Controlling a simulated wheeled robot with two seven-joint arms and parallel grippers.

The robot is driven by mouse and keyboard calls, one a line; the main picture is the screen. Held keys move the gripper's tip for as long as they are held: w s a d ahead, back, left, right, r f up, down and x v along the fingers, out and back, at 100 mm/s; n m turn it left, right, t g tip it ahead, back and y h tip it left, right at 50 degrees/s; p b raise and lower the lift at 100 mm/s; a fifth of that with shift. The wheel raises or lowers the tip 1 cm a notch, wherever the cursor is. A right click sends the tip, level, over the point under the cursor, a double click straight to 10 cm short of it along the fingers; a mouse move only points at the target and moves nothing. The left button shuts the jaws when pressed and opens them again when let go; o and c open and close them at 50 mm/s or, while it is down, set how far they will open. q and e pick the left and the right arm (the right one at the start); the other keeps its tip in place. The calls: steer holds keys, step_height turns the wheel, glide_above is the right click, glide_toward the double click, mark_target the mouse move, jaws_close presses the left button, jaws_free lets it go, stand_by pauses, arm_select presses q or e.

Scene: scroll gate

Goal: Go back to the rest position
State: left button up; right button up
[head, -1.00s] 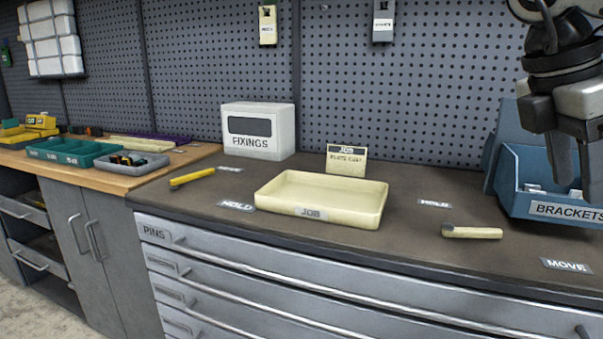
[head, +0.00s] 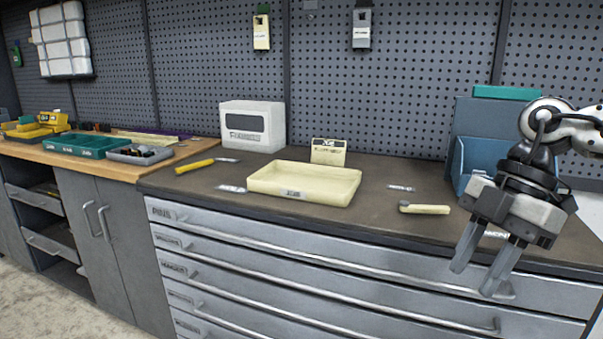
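My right gripper (head: 474,271) hangs at the right of the head view, in front of the workbench's front edge. Its two fingers point down with a gap between them, and nothing shows between them. My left gripper is not in the head view. The cream job tray (head: 305,182) stands on the dark worktop (head: 380,208), left of my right gripper, and looks empty.
A cream-handled tool (head: 428,209) lies near my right gripper. The blue brackets bin (head: 462,160) stands behind that arm, partly hidden. A yellow tool (head: 195,166) and white fixings box (head: 252,125) are further left. The drawers (head: 330,255) are shut.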

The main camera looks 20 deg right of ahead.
steer(key=w+a+f+m+t+y+p, duration=0.55)
steer(key=a+f+t+y, duration=0.3)
steer(key=t, duration=0.45)
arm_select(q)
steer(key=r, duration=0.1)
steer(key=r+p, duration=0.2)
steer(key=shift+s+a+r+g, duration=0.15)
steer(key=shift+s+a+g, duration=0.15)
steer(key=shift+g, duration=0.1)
arm_select(e)
steer(key=s+a+f+m+g+h, duration=0.1)
steer(key=s+a+f+m+h, duration=0.4)
steer(key=f, duration=0.3)
steer(key=s+a+f+m+h, duration=0.5)
steer(key=a+f, duration=0.1)
steer(key=f, duration=0.1)
steer(key=shift+f+g, duration=0.35)
steer(key=shift+g, duration=0.05)
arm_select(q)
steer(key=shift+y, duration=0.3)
arm_select(e)
steer(key=shift+m, duration=0.25)
